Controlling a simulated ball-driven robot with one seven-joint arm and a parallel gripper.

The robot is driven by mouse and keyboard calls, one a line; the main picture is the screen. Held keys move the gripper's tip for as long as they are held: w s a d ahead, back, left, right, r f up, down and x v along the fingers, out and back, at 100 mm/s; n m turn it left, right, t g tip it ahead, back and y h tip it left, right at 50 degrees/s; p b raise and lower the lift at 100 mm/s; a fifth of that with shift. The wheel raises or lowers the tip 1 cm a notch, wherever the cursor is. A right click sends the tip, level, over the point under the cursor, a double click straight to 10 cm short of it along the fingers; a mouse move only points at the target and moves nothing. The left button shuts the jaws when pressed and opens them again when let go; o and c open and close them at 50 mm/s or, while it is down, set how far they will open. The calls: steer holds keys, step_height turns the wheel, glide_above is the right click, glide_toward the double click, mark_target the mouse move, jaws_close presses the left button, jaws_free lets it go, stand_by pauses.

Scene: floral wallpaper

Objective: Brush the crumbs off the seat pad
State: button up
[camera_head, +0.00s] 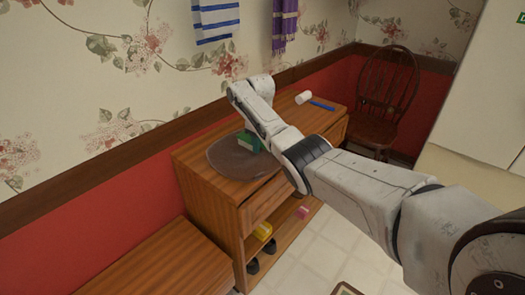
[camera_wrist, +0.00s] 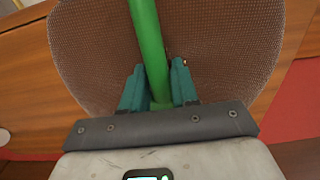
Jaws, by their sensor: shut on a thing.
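The seat pad (camera_head: 228,165) is a brown, rounded, mesh-textured pad lying on top of a wooden cabinet. In the wrist view the pad (camera_wrist: 215,35) fills most of the upper picture, under my gripper. My gripper (camera_wrist: 158,82) has teal fingers shut on a green handle (camera_wrist: 147,35), which runs up out of the top of the wrist view. Its far end is not shown there. In the head view my gripper (camera_head: 249,141) is over the pad's right part, partly hidden by my wrist. I cannot make out crumbs clearly, nor whether the held tool touches the pad.
A white cylinder (camera_head: 304,97) and a blue stick-like thing (camera_head: 322,105) lie on the right of the cabinet top (camera_head: 325,121). A wooden chair (camera_head: 388,90) stands beyond. A lower wooden bench (camera_head: 165,265) is at front left. Small items sit on the cabinet's lower shelf.

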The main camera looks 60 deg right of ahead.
steer(key=shift+w+f+b, duration=0.2)
steer(key=shift+w+b, duration=0.1)
steer(key=w+b, duration=0.1)
steer(key=b, duration=0.2)
steer(key=w+d+b, duration=0.1)
steer(key=b, duration=0.3)
steer(key=shift+w+f, duration=0.15)
steer(key=shift+w, duration=0.2)
jaws_close()
steer(key=w+b, duration=0.1)
steer(key=b, duration=0.4)
steer(key=shift+d, duration=0.15)
steer(key=shift+r+b, duration=0.3)
steer(key=shift+b, duration=0.1)
steer(key=p, duration=0.3)
steer(key=shift+w+a+r, duration=0.1)
steer(key=shift+a+r, duration=0.1)
steer(key=shift+r, duration=0.05)
steer(key=p, duration=0.4)
steer(key=shift+s+a, duration=0.1)
steer(key=shift+s, duration=0.3)
steer(key=shift+s+p, duration=0.15)
steer(key=shift+p, duration=0.4)
steer(key=s+p, duration=0.1)
steer(key=p, duration=0.2)
steer(key=shift+s+f, duration=0.1)
steer(key=shift+s, duration=0.1)
steer(key=shift+s+p, duration=0.1)
steer(key=shift+p, duration=0.4)
